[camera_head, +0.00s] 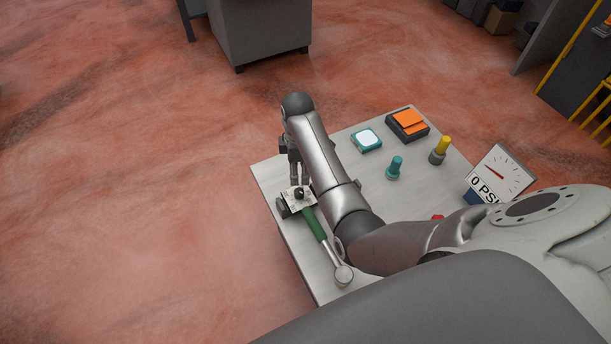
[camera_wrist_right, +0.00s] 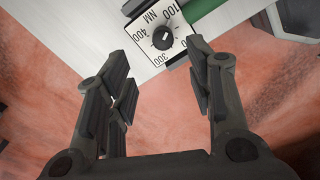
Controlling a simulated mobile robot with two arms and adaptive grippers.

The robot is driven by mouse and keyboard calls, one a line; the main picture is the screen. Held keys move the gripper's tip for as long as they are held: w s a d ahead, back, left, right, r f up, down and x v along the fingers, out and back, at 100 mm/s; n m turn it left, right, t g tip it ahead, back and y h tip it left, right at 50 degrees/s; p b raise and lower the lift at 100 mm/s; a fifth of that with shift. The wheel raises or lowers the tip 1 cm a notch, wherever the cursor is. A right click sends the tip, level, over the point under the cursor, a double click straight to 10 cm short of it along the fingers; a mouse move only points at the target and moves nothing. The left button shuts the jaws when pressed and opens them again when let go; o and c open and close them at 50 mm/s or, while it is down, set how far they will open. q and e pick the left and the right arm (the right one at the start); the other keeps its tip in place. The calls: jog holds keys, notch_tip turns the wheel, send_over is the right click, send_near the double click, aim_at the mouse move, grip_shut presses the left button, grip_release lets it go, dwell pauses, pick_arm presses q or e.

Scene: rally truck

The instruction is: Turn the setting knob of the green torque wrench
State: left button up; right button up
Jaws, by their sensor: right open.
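The green torque wrench (camera_head: 314,224) lies along the left edge of the table, its round metal head towards the front. At its far end is a white dial plate with a black setting knob (camera_wrist_right: 163,38). The plate shows NM and marks such as 100, 300 and 400, and the knob's white pointer is visible. My right gripper (camera_wrist_right: 156,72) is open and empty. Its fingertips are on either side of the knob in the wrist view, apart from it as far as I can see. In the head view the right gripper (camera_head: 298,178) hangs over the dial end. My left gripper is not in view.
The table (camera_head: 268,176) also holds a teal-framed button (camera_head: 366,140), an orange-topped box (camera_head: 408,123), a teal knob (camera_head: 395,168), a yellow-topped knob (camera_head: 440,150) and a 0 PSI gauge (camera_head: 500,174). A grey cabinet (camera_head: 260,35) stands beyond. Open red floor lies to the left.

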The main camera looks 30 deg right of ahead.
aim_at(299, 191)
jog(key=f, duration=0.4)
jog(key=f+b, duration=0.1)
jog(key=f, duration=0.1)
jog(key=shift+s+a+f, duration=0.15)
jog(key=shift+s+a, duration=0.05)
jog(key=shift+a, duration=0.05)
notch_tip(299, 191, down, 3)
jog(key=shift+r+b, duration=0.15)
jog(key=shift+b, duration=0.2)
jog(key=shift+f, duration=0.75)
jog(key=shift+c, duration=0.2)
jog(key=c, duration=0.5)
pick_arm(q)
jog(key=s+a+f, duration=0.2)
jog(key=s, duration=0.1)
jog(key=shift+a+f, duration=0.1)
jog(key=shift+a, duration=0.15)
pick_arm(e)
jog(key=c, duration=0.5)
